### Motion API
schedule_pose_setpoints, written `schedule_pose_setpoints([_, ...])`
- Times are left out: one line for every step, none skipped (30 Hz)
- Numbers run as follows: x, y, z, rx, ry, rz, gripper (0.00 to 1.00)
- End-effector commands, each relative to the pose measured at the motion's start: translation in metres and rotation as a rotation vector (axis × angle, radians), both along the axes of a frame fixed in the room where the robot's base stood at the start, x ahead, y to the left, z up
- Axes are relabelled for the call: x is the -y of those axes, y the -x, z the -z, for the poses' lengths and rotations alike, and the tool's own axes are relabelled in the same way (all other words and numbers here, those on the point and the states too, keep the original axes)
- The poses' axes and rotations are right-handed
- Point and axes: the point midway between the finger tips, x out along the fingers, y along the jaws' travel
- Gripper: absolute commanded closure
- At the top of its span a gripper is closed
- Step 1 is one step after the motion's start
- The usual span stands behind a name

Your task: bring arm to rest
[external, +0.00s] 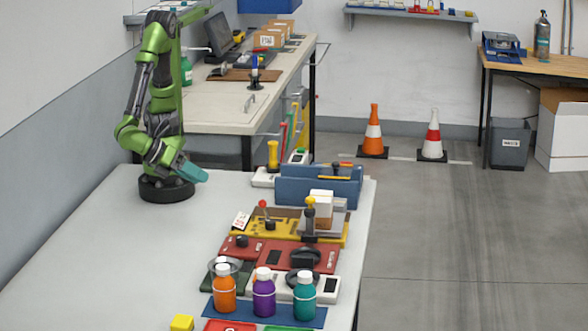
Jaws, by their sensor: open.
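My green and dark grey arm stands on a round black base at the back left of the white table (130,235). The arm is folded, with its elbow high at the top edge of the view and its forearm coming down on the left. My gripper (194,172), teal in colour, points right and slightly down, low over the table beside the base. It is open. I see nothing held in it, though its fingers are too small to make out well. It is apart from the objects on the table's right side.
On the table's right stand a blue bin (318,187), a yellow board (275,228), red panels (268,252), and orange (224,294), purple (264,298) and teal (304,301) bottles. A yellow cube (182,323) lies in front. A workbench (215,108) stands behind. The table's left and middle are clear.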

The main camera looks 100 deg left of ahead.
Motion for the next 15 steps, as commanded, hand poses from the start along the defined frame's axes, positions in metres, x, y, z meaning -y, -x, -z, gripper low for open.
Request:
schedule_pose_setpoints([-0.008,0.002,0.005,-0.048,0.012,-0.045,0.53])
schedule_pose_setpoints([-0.015,-0.001,0.005,-0.078,0.036,-0.099,0.53])
schedule_pose_setpoints([-0.026,-0.006,0.004,-0.113,0.079,-0.18,0.53])
schedule_pose_setpoints([-0.034,-0.01,0.003,-0.136,0.118,-0.244,0.53])
schedule_pose_setpoints([-0.042,-0.015,0.001,-0.156,0.163,-0.308,0.53])
schedule_pose_setpoints([-0.052,-0.021,-0.002,-0.178,0.229,-0.396,0.53])
schedule_pose_setpoints([-0.06,-0.026,-0.005,-0.19,0.284,-0.462,0.53])
schedule_pose_setpoints([-0.068,-0.032,-0.009,-0.199,0.344,-0.529,0.53])
schedule_pose_setpoints([-0.078,-0.039,-0.014,-0.205,0.432,-0.618,0.53])
schedule_pose_setpoints([-0.087,-0.045,-0.019,-0.204,0.504,-0.684,0.53])
schedule_pose_setpoints([-0.095,-0.052,-0.025,-0.198,0.581,-0.749,0.53])
schedule_pose_setpoints([-0.108,-0.06,-0.034,-0.182,0.691,-0.836,0.53])
schedule_pose_setpoints([-0.119,-0.066,-0.042,-0.162,0.777,-0.899,0.53])
schedule_pose_setpoints([-0.13,-0.072,-0.05,-0.137,0.863,-0.957,0.53])
schedule_pose_setpoints([-0.145,-0.078,-0.061,-0.095,0.973,-1.027,0.53])
